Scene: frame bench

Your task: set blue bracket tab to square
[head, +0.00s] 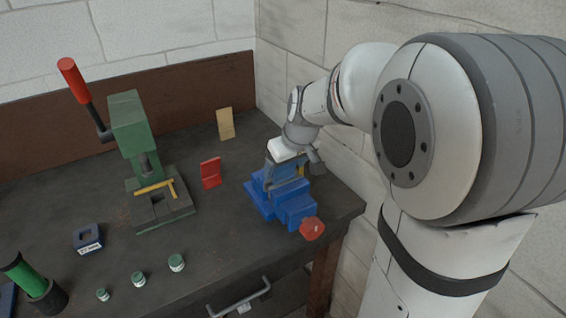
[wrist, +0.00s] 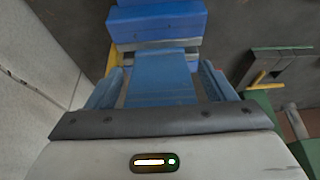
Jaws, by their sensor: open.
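The blue bracket tab (wrist: 160,78) stands up from the jaws of the blue vise (head: 290,207), which also shows in the wrist view (wrist: 158,22). My gripper (wrist: 162,82) is open, with one finger on each side of the tab; a gap seems to show on both sides. In the head view my gripper (head: 287,160) is over the vise at the right end of the bench and hides much of the tab. The tab's exact angle cannot be told.
A green press (head: 133,130) with a red-handled lever stands left of the vise, a yellow square (head: 155,187) on its base. Small jars (head: 176,263) are in front. A wall is close on the right.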

